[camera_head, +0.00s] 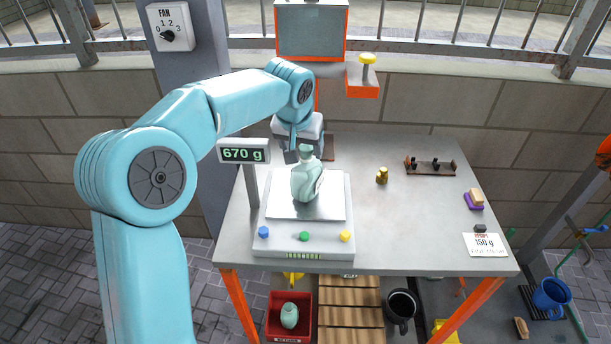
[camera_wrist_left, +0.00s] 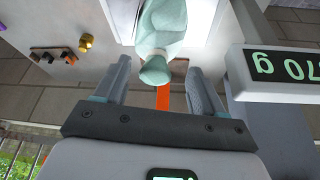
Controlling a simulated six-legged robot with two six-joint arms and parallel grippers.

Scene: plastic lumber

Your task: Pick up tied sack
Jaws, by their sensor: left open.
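A pale green tied sack (camera_head: 306,184) stands on the steel plate of the scale (camera_head: 277,212). The display (camera_head: 244,153) reads 670 g. My left gripper (camera_head: 303,153) is at the far side of the sack, close to its tied top, and partly hidden by it. In the left wrist view the sack (camera_wrist_left: 164,22) shows with its tied top between the fingertips of my open left gripper (camera_wrist_left: 159,68). There is a gap on both sides, and the fingers do not grip it. My right gripper does not show.
The display post (camera_head: 251,188) stands close left of the scale. Brass weights (camera_head: 382,175), a small rack (camera_head: 430,166), a sponge (camera_head: 475,199) and a 150 g card (camera_head: 485,244) are on the table's right. A red bin (camera_head: 275,333) below holds a similar pale green object.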

